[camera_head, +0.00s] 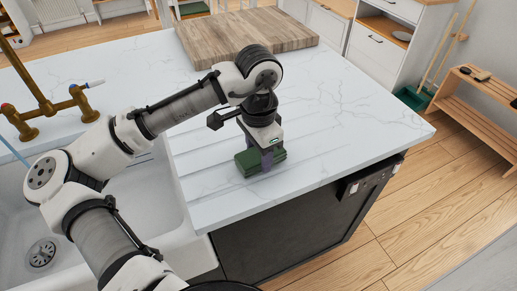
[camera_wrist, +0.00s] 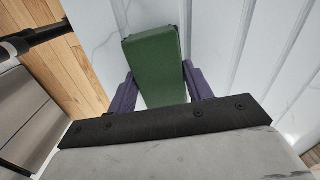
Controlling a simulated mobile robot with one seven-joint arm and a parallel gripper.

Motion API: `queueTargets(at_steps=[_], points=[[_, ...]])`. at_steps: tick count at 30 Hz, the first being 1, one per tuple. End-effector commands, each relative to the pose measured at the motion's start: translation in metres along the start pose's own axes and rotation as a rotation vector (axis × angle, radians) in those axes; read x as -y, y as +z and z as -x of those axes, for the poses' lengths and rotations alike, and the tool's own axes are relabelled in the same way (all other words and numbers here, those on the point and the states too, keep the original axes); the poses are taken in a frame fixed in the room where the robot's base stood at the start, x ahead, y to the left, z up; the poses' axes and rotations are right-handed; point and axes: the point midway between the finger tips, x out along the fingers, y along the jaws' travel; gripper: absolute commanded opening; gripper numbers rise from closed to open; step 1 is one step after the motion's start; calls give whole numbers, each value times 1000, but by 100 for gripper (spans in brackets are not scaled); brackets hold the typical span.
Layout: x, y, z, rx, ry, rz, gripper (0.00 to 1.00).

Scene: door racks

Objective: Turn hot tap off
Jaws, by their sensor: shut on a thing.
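A brass tap (camera_head: 46,108) stands behind the white sink at the left edge of the head view. My gripper (camera_head: 266,160) points down over the counter, well to the right of the tap. It is shut on a green sponge-like block (camera_head: 247,163). In the wrist view the block (camera_wrist: 155,60) sits between the purple fingers.
The white sink (camera_head: 140,205) with a drain lies at the left, partly behind my arm. The white counter (camera_head: 340,110) is mostly bare around my gripper. A wooden board (camera_head: 245,35) lies at the back. A dark appliance front (camera_head: 290,235) is below the counter edge.

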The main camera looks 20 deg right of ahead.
Motion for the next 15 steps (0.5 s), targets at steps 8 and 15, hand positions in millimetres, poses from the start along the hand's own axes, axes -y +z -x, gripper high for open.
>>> queueTargets(at_steps=[8,15], points=[[0,0,-6,0,0,0,32],[0,0,-7,1,-1,0,72]])
